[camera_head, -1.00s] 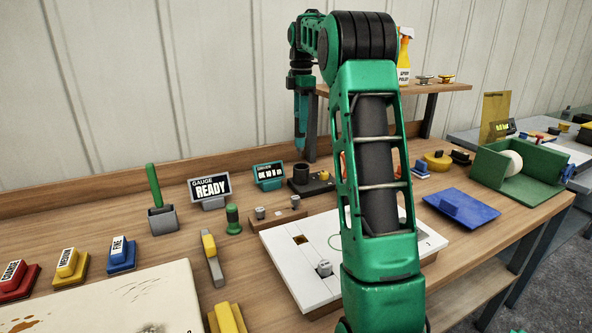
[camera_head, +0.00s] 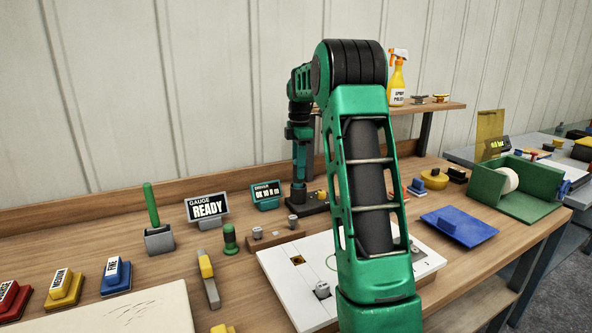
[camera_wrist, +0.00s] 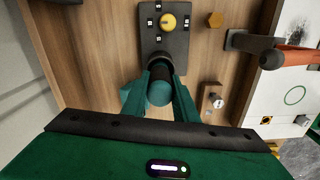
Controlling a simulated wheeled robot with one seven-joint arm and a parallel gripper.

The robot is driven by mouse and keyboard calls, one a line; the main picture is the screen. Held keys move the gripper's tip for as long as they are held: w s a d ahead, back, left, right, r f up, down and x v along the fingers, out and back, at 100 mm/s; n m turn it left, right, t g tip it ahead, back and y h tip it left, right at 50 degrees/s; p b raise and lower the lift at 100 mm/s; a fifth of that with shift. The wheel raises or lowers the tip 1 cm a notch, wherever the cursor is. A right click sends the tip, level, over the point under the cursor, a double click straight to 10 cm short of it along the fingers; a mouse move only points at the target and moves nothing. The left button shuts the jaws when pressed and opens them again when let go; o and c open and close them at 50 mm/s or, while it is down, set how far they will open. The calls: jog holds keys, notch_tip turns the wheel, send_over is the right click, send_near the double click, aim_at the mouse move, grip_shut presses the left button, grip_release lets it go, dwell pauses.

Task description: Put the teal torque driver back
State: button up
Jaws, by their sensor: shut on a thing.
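My gripper (camera_head: 300,148) is shut on the teal torque driver (camera_head: 299,166) and holds it upright. The driver stands at the dark cup (camera_head: 299,192) on the left end of the black driver base (camera_head: 318,203). Its lower end is hidden, so I cannot tell how deep it sits in the cup. In the wrist view the teal driver (camera_wrist: 158,93) lies between my two fingers (camera_wrist: 160,100). The black base (camera_wrist: 165,38) with its yellow knob (camera_wrist: 168,21) shows just beyond it.
A teal driver display (camera_head: 266,195) and the gauge sign reading READY (camera_head: 207,207) stand to the left. A wooden block with grey pegs (camera_head: 275,238) and a white panel (camera_head: 290,285) are in front. A shelf (camera_head: 440,107) with a spray bottle is behind at right.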

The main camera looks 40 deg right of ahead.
jog(key=o, duration=1)
notch_tip(320, 180, up, 12)
jog(key=shift+r, duration=0.1)
jog(key=shift+s, duration=0.1)
dwell(0.4)
